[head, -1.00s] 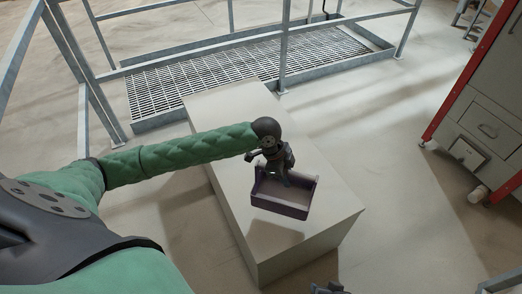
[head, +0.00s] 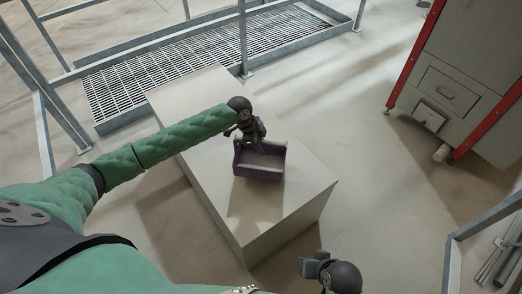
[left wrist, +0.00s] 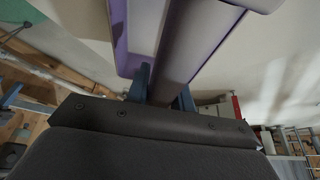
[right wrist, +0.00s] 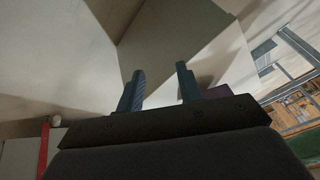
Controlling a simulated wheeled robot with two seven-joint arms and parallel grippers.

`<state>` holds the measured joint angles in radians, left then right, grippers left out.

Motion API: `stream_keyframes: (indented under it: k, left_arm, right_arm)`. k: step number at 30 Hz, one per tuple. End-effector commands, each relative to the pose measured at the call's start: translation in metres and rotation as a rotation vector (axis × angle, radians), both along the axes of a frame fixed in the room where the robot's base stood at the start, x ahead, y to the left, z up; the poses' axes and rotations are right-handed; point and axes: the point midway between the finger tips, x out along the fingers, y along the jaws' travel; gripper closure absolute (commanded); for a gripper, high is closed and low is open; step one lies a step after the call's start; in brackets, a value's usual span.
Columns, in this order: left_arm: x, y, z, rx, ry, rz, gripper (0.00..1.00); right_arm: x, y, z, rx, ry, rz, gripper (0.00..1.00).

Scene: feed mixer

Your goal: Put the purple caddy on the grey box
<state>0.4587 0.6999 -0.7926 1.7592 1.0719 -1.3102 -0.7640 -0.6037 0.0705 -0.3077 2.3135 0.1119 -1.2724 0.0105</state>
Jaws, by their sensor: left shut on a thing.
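The purple caddy (head: 262,174) is an open tray with raised walls, over the top of the grey box (head: 305,190) in the head view. A dark patch like a shadow lies on the box top below it; I cannot tell whether it touches. My left gripper (head: 257,147) is shut on the caddy's far wall. In the left wrist view the caddy wall (left wrist: 195,45) runs between the fingers (left wrist: 163,92). My right gripper (head: 310,267) is open and empty beside the near end of the box. Its fingers show apart in the right wrist view (right wrist: 160,88).
A metal grating platform with railings (head: 190,70) stands behind the box. A grey cabinet with red edges (head: 455,85) stands at the right. More railing (head: 480,225) is at the lower right. The floor between box and cabinet is clear.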

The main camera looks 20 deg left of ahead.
Motion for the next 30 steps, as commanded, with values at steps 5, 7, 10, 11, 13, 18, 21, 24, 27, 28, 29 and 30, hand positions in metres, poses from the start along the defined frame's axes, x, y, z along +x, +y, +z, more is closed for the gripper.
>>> stream_keyframes:
  k: [5, 7, 10, 11, 13, 18, 21, 24, 27, 28, 29, 30]
  left_arm:
    - [-0.001, -0.001, -0.023, 0.0, 0.002, 0.0, 1.0]
    - [-0.001, -0.001, -0.029, -0.001, 0.001, 0.001, 1.0]
    - [-0.001, 0.0, -0.03, 0.0, 0.0, 0.0, 1.0]
    - [-0.001, 0.0, -0.03, 0.0, 0.0, 0.0, 1.0]
    - [-0.001, 0.0, -0.03, 0.0, 0.0, 0.0, 1.0]
    - [-0.001, 0.0, -0.032, 0.0, 0.0, 0.001, 0.71]
    - [-0.001, 0.0, -0.032, 0.0, 0.0, 0.001, 0.55]
    - [-0.001, 0.0, -0.032, 0.0, 0.0, 0.001, 0.55]
    - [-0.001, 0.0, -0.032, 0.0, 0.0, 0.001, 0.55]
    - [-0.001, 0.0, -0.032, 0.0, 0.0, 0.001, 0.55]
    - [-0.001, 0.0, -0.031, 0.0, 0.0, 0.001, 0.55]
    - [-0.001, 0.0, -0.03, 0.0, 0.0, 0.0, 0.55]
  right_arm:
    - [-0.003, -0.002, 0.013, -0.005, 0.015, 0.005, 0.64]
    - [-0.004, -0.003, 0.019, -0.005, 0.014, 0.005, 0.64]
    - [-0.004, -0.003, 0.024, -0.005, 0.012, 0.006, 0.64]
    - [-0.004, -0.003, 0.024, -0.005, 0.011, 0.006, 0.64]
    - [-0.004, -0.003, 0.023, -0.005, 0.012, 0.006, 0.64]
    - [-0.004, -0.003, 0.02, -0.006, 0.015, 0.006, 0.64]
    - [-0.003, -0.003, 0.02, -0.006, 0.014, 0.005, 0.64]
    - [-0.003, -0.003, 0.019, -0.006, 0.013, 0.005, 0.64]
    - [-0.003, -0.003, 0.019, -0.006, 0.012, 0.005, 0.64]
    - [-0.003, -0.003, 0.019, -0.006, 0.012, 0.005, 0.64]
    - [-0.002, -0.003, 0.019, -0.006, 0.012, 0.005, 0.64]
    - [-0.002, -0.003, 0.019, -0.006, 0.012, 0.005, 0.64]
